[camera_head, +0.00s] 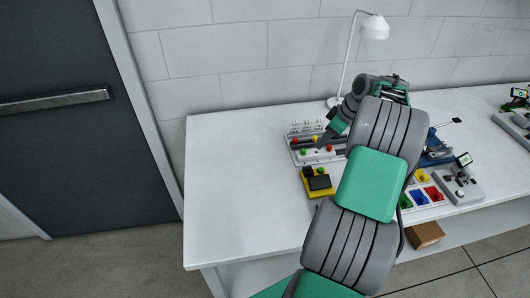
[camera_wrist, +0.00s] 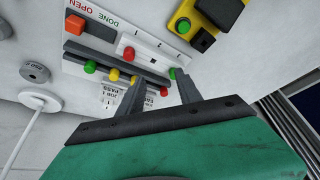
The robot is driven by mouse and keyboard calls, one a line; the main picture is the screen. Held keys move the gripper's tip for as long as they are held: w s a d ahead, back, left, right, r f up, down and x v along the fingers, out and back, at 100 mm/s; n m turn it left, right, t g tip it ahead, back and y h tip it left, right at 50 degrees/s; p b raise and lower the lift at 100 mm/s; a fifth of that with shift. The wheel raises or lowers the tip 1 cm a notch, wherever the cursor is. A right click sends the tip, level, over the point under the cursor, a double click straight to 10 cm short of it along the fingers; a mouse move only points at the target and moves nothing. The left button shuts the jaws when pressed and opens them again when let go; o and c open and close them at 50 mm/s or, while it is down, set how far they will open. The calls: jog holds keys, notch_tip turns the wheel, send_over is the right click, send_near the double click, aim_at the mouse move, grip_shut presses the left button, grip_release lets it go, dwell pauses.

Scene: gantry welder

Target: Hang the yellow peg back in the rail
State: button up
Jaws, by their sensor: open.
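Another green peg (camera_wrist: 172,73) is close to the right fingertip. My gripper (camera_wrist: 157,80) is open, its fingers apart over the board, with nothing clearly held. In the head view, a yellow head (camera_head: 315,139) shows at the back of the board, and my gripper is largely hidden by my arm.
A yellow box (camera_head: 318,186) stands in front. A lamp (camera_head: 374,27) rises behind. A tray of coloured bins (camera_head: 428,205) is to the right. The table's left part is clear.

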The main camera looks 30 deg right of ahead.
jog(key=x, duration=0.1)
jog(key=p+x, duration=0.1)
jog(key=x, duration=0.1)
jog(key=d+x, duration=0.1)
jog(key=x, duration=0.1)
jog(key=shift+w+a+f+p, duration=0.1)
jog(key=shift+w+f+p, duration=0.2)
jog(key=shift+p, duration=0.1)
jog(key=b+v, duration=0.2)
jog(key=v, duration=0.5)
jog(key=a+r+m+g+b, duration=0.1)
jog(key=a+r+m+b, duration=0.1)
jog(key=a, duration=2.2)
jog(key=shift+s+r+m+h+b, duration=0.2)
jog(key=shift+s+m+h+b, duration=0.25)
jog(key=shift+b, duration=0.65)
jog(key=shift+a, duration=0.1)
